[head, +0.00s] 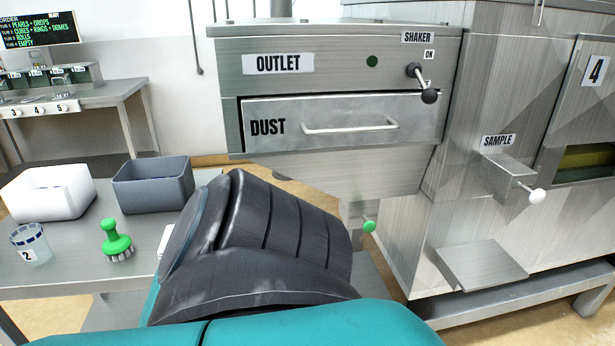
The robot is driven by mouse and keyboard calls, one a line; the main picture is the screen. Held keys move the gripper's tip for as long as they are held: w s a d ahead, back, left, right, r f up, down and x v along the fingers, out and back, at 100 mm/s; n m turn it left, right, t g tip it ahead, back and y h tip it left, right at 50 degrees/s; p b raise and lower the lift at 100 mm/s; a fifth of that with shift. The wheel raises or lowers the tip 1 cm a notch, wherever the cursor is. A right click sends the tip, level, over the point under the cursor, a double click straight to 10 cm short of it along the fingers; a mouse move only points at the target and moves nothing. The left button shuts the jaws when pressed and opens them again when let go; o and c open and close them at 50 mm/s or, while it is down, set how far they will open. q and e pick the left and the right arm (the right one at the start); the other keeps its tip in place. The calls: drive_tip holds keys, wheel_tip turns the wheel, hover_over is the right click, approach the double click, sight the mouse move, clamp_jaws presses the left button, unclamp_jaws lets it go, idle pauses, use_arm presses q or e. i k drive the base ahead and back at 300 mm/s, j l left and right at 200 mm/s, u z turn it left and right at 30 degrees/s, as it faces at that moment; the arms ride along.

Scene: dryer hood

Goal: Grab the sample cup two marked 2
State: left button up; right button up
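The sample cup two (31,250) is a small translucent cup with a dark blue band near its rim and a "2" label on its front. It stands upright near the front left of the grey table (75,273), at the left edge of the head view. I see nothing touching it. A large black and teal part of my own arm fills the lower middle, to the right of the cup. No gripper fingers show in the view.
A white bin (50,207) and a dark grey bin (153,197) stand behind the cup. A green brush (116,244) stands to its right. A steel machine with a DUST drawer (345,120) and SAMPLE spout (508,172) fills the right.

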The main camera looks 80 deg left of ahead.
sight(29, 240)
drive_tip(key=k+u, duration=0.6)
drive_tip(key=u, duration=3.4)
drive_tip(key=i+j+z, duration=0.15)
drive_tip(key=z, duration=0.25)
drive_tip(key=j+z, duration=0.4)
drive_tip(key=i+j+z, duration=0.15)
drive_tip(key=j, duration=0.3)
drive_tip(key=j+z, duration=0.15)
drive_tip(key=j, duration=0.3)
drive_tip(key=i, duration=0.05)
